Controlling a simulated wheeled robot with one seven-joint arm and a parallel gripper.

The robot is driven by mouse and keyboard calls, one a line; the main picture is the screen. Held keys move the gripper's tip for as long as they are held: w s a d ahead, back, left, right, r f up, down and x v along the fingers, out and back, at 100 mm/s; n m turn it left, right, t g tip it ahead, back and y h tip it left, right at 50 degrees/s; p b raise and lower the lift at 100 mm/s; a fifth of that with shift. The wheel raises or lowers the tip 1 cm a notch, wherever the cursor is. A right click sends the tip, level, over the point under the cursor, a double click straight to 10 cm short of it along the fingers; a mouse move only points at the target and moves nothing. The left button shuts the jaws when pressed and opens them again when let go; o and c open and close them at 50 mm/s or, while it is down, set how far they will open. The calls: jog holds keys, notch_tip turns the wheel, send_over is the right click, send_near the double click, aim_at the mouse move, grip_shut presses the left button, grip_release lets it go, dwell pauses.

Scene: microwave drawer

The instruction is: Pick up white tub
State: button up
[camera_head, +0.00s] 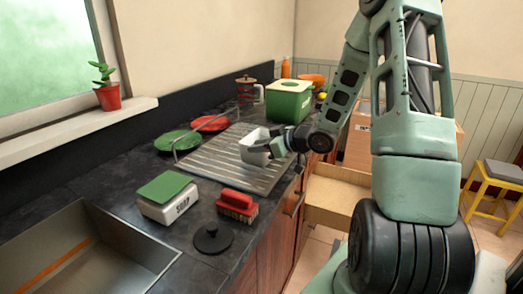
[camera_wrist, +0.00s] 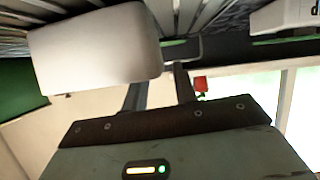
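The white tub (camera_head: 254,147) stands on the grey ribbed draining rack on the counter, towards its right side. My gripper (camera_head: 282,145) is low at the tub's right side, with its fingers close against it. In the wrist view the tub (camera_wrist: 95,50) fills the upper left. My two dark fingers (camera_wrist: 160,92) are apart there. The tub's right edge lies between them; the left finger's tip is hidden by the tub, and the right finger shows a gap from it. I cannot tell whether the left finger touches the tub.
A green box (camera_head: 289,102) stands behind the tub. Green and red plates (camera_head: 178,141) sit to the left in a wire holder. A soap box (camera_head: 168,198), red brush (camera_head: 238,204) and black sink plug (camera_head: 212,238) lie nearer. An open wooden drawer (camera_head: 338,199) is below right.

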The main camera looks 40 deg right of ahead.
jog(key=shift+x, duration=1.85)
jog(key=shift+f, duration=0.1)
grip_shut()
